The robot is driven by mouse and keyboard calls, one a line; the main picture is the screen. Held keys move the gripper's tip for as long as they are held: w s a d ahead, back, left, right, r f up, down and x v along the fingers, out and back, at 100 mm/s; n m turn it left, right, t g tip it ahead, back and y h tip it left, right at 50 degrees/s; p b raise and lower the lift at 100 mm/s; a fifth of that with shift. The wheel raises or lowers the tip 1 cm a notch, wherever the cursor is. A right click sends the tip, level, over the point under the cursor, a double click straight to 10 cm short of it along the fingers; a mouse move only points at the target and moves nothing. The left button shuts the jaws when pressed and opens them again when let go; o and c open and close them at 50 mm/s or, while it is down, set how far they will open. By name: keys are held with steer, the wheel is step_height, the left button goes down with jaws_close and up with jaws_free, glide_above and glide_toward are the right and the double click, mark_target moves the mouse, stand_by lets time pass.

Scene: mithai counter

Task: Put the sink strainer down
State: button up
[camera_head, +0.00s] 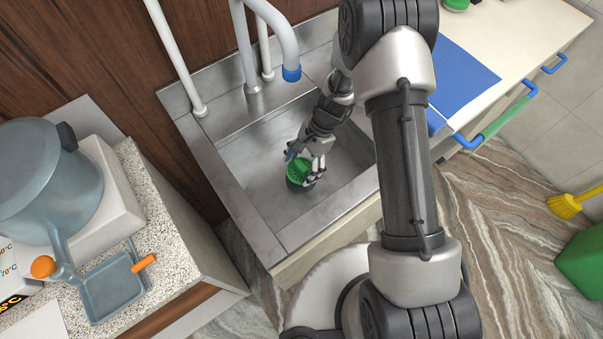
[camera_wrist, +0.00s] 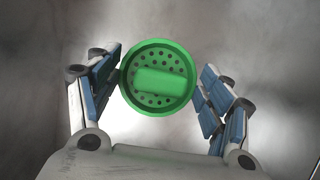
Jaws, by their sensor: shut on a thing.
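The green sink strainer (camera_head: 299,171) is a round, perforated cup with a raised bar across its middle. It is inside the metal sink (camera_head: 246,181), low in the basin. In the wrist view the strainer (camera_wrist: 158,98) sits between the two blue-padded fingers. My gripper (camera_head: 305,170) is shut on it, with the left finger at its rim and the right finger close to its other side. Whether the strainer touches the basin floor cannot be told. Part of it is hidden by the fingers in the head view.
A white tap with a blue tip (camera_head: 291,73) hangs over the back of the sink. A pot (camera_head: 48,180) and a grey tray (camera_head: 112,288) stand on the left counter. A blue mat (camera_head: 462,80) lies on the right counter. The basin around the strainer is bare.

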mark_target(302, 173)
steer(key=shift+f+b, duration=0.65)
steer(key=shift+f, duration=1.45)
steer(key=shift+f, duration=0.15)
steer(key=o, duration=1.1)
steer(key=shift+o, duration=0.2)
